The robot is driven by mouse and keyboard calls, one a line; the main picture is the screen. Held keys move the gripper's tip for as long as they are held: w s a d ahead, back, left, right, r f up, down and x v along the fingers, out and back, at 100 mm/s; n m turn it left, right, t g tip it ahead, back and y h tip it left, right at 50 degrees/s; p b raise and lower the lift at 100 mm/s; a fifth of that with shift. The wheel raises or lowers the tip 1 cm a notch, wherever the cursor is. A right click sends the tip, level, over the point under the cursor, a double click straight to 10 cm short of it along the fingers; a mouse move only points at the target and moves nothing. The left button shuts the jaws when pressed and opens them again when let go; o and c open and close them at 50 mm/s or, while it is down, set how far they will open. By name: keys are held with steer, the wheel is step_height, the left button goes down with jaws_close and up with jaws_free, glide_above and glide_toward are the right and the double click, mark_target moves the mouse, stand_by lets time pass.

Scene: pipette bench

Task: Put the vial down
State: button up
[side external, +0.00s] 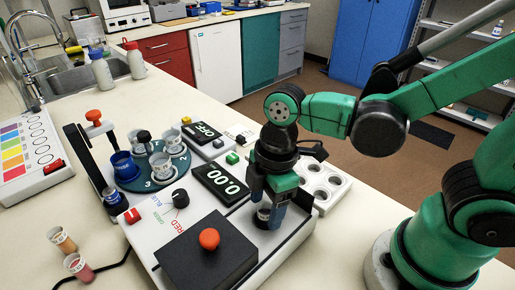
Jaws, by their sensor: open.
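A small clear-and-white vial (264,211) stands between the two fingers, low down at the instrument's top. The fingers hide part of the vial, and I cannot tell whether they touch it or exactly what it rests on.
A white block with round holes (338,181) lies just right of my gripper. A black box with an orange knob (209,238) stands in front. A blue turntable (165,179) with several cups is at left. Two small cups (77,266) stand at the front left.

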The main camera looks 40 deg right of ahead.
step_height(320, 180, up, 11)
steer(key=d, duration=0.1)
steer(key=w+d+f+m+t, duration=0.1)
steer(key=d+f+m+t, duration=0.1)
steer(key=m, duration=0.5)
steer(key=w+d+f+m+t+h, duration=0.1)
steer(key=w+d+f+m+t, duration=0.1)
steer(key=d+m+t, duration=0.2)
steer(key=d+m, duration=0.3)
steer(key=shift+w+d+f+m+t, duration=0.25)
steer(key=shift+w+m+t, duration=0.05)
steer(key=shift+t, duration=0.1)
